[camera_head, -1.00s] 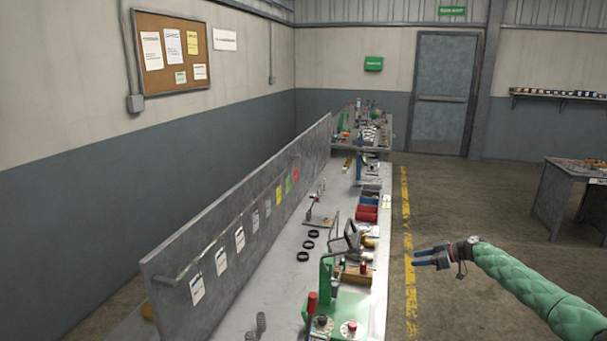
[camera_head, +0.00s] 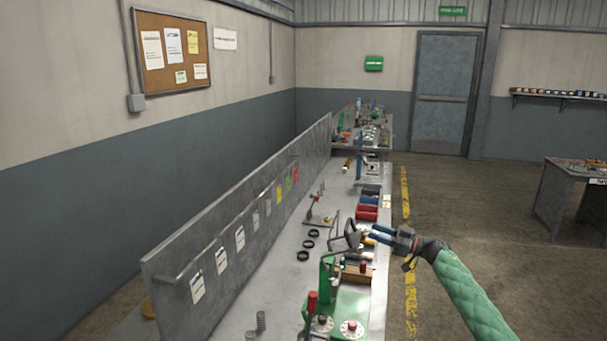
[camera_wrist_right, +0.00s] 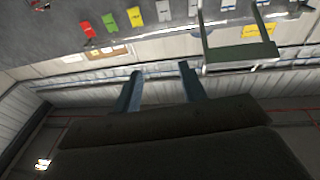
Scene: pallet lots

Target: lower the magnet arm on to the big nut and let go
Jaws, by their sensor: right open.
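My right gripper (camera_head: 371,233) is open and empty, pointing left over the bench's right edge. In the head view its fingertips are close to a dark frame-like bar (camera_head: 342,244), tilted up above a green post (camera_head: 326,280); this may be the magnet arm. I cannot tell if they touch. In the right wrist view a U-shaped grey-green frame (camera_wrist_right: 240,52) shows up and to the right of the open fingers (camera_wrist_right: 160,70), with nothing between them. I cannot make out the big nut. My left gripper is not in view.
The long bench (camera_head: 280,270) carries several black rings (camera_head: 308,244), a small stand (camera_head: 319,217), red bins (camera_head: 367,212) and a green base with knobs (camera_head: 350,305). A grey panel (camera_head: 240,220) with hanging tags runs along its left.

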